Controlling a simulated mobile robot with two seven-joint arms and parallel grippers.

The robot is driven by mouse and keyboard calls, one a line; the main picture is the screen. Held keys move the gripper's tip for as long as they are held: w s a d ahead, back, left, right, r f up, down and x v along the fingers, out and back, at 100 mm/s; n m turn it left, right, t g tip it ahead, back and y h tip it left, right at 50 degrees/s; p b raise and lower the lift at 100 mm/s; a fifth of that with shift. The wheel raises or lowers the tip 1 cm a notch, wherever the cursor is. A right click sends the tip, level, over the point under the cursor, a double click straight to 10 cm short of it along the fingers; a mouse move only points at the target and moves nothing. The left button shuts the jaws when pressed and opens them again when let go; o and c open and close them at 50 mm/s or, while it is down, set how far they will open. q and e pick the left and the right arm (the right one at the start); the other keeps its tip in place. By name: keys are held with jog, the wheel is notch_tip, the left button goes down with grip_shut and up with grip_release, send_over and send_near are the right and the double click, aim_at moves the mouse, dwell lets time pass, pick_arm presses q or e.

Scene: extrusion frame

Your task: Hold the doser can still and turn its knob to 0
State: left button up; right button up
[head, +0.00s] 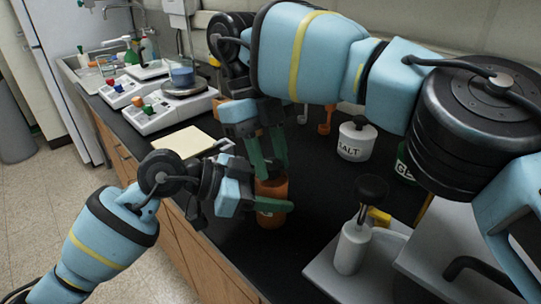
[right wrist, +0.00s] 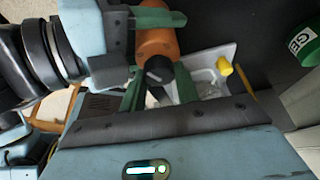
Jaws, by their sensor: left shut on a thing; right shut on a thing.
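The doser can (head: 271,190) is an orange-brown cylinder standing upright on the black counter, with part of a white marking on its front. My left gripper (head: 268,204) is shut on the can's body from the left, low down. My right gripper (head: 269,172) comes from above, its green fingers shut at the can's top. In the right wrist view the can (right wrist: 158,42) shows with its dark knob (right wrist: 158,72) between my right fingers (right wrist: 158,90). A green finger of my left gripper (right wrist: 152,18) lies across the can. The knob's scale and pointer cannot be read.
A white pump bottle (head: 351,247) with a black top stands on a pale tray at the right. A white SALT jar (head: 356,140) and a green container (head: 404,162) stand behind. A cream sheet (head: 185,142) and white balances (head: 160,112) are at left.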

pick_arm(q)
jog(key=shift+f, duration=0.1)
pick_arm(e)
jog(key=shift+n+t+h, duration=0.6)
jog(key=shift+n, duration=1.4)
jog(key=o, duration=1)
pick_arm(q)
jog(key=o, duration=1.1)
jog(key=shift+o, duration=0.2)
jog(key=shift+a, duration=0.1)
jog(key=v, duration=1.2)
